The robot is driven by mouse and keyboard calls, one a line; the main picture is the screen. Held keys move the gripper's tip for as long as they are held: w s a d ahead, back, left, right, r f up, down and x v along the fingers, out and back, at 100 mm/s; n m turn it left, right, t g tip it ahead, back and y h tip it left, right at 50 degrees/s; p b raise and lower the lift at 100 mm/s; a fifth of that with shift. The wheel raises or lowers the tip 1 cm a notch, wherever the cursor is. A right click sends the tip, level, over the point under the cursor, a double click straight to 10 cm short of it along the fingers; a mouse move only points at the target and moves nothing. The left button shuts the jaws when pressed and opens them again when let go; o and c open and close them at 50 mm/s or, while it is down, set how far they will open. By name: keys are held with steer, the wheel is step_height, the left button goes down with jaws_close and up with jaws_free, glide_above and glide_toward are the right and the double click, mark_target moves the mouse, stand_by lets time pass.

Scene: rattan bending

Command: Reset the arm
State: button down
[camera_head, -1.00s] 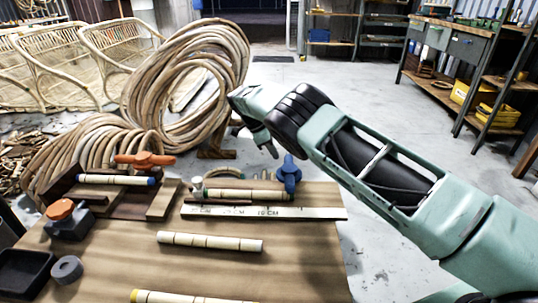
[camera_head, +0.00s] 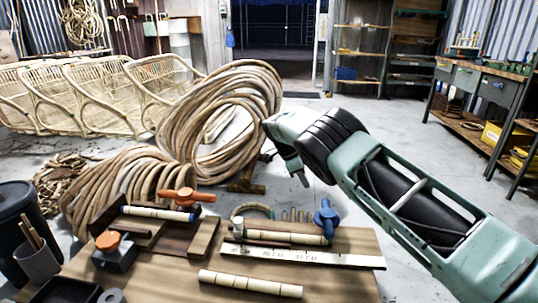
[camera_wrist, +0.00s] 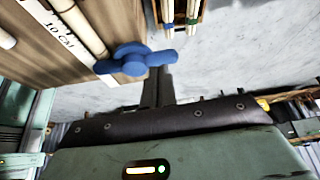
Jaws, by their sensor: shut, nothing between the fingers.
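My green arm reaches in from the right in the head view. My gripper (camera_head: 301,181) points down, shut and empty, above and behind the workbench (camera_head: 350,288). In the head view it shows just left of and above the blue clamp handle (camera_head: 326,216); its fingertips are small there. In the wrist view the dark fingers (camera_wrist: 157,88) are together with nothing between them, beside the blue handle (camera_wrist: 133,61) in the picture and apart from the bench top.
On the bench are a ruler (camera_head: 300,257), a loose rattan piece (camera_head: 250,283), an orange clamp handle (camera_head: 187,196) and an orange-knobbed block (camera_head: 114,251). Big rattan coils (camera_head: 215,115) and chair frames (camera_head: 95,95) stand behind. The floor (camera_head: 385,120) behind my arm is clear.

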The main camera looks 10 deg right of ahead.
steer(key=s+a+r+n+y, duration=0.2)
steer(key=s+a+r+n, duration=0.25)
steer(key=s, duration=0.35)
steer(key=s+a+r+n+y, duration=0.2)
steer(key=s+a+r+n, duration=0.3)
steer(key=s, duration=0.3)
steer(key=s+a+r+n+y, duration=0.2)
steer(key=s+a+r+n, duration=0.2)
steer(key=s+n, duration=0.3)
steer(key=s+n+t, duration=0.1)
steer(key=s+n, duration=1.1)
steer(key=s, duration=1.3)
step_height(320, 180, up, 32)
steer(key=s+d+p, duration=0.1)
steer(key=p, duration=3)
